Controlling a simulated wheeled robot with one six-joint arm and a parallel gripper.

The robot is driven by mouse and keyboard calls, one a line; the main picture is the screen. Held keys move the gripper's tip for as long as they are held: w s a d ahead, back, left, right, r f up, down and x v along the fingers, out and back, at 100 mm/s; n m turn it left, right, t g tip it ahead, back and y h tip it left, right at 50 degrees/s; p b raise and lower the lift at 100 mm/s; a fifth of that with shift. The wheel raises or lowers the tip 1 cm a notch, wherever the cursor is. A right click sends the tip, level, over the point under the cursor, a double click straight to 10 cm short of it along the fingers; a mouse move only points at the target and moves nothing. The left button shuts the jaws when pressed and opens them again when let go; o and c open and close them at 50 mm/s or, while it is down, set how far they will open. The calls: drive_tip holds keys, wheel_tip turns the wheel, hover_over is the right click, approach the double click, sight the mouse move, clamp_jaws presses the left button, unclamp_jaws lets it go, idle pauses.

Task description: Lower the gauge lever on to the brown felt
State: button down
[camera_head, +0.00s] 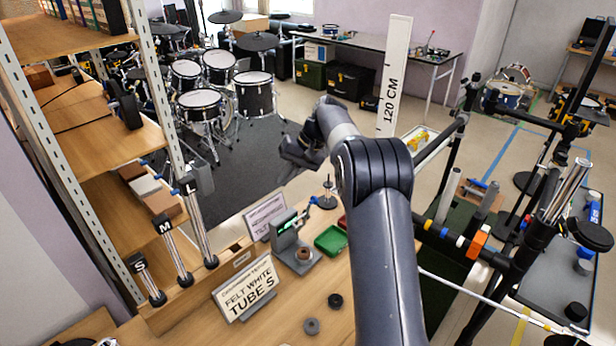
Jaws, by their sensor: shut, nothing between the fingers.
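The grey gauge (285,236) stands on the wooden bench and has a lit green display. Its lever (303,212) angles up to the right and ends in a blue tip. A small round brown felt (304,254) sits on the gauge's grey base, below the raised lever, with a visible space between them. My arm reaches up from the front, and my gripper (292,162) is beyond and above the gauge, apart from the lever. It is shut with nothing held. The fingertips are dark, small and partly hidden by my wrist.
Two dark round pieces (335,300) (312,326) lie in front. Tubes marked S and M stand at left.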

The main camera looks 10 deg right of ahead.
drive_tip(key=w+d+r+n+g+h+p, duration=0.1)
drive_tip(key=w+d+r+n+h+p, duration=0.2)
drive_tip(key=r+n+h+p, duration=0.3)
drive_tip(key=shift+w+d+r+n+h+p, duration=0.5)
drive_tip(key=shift+w+p, duration=0.3)
drive_tip(key=shift+p, duration=0.3)
drive_tip(key=shift+a+f, duration=0.1)
drive_tip(key=shift+f, duration=0.1)
drive_tip(key=s+d+f, duration=0.2)
drive_tip(key=s+f, duration=0.1)
drive_tip(key=f, duration=0.9)
drive_tip(key=shift+s+d+p, duration=0.2)
drive_tip(key=shift+s+p, duration=0.05)
drive_tip(key=shift+p, duration=0.05)
drive_tip(key=shift+f, duration=0.1)
drive_tip(key=shift+s+d+b, duration=0.2)
drive_tip(key=shift+s+b, duration=0.1)
drive_tip(key=shift+b, duration=0.45)
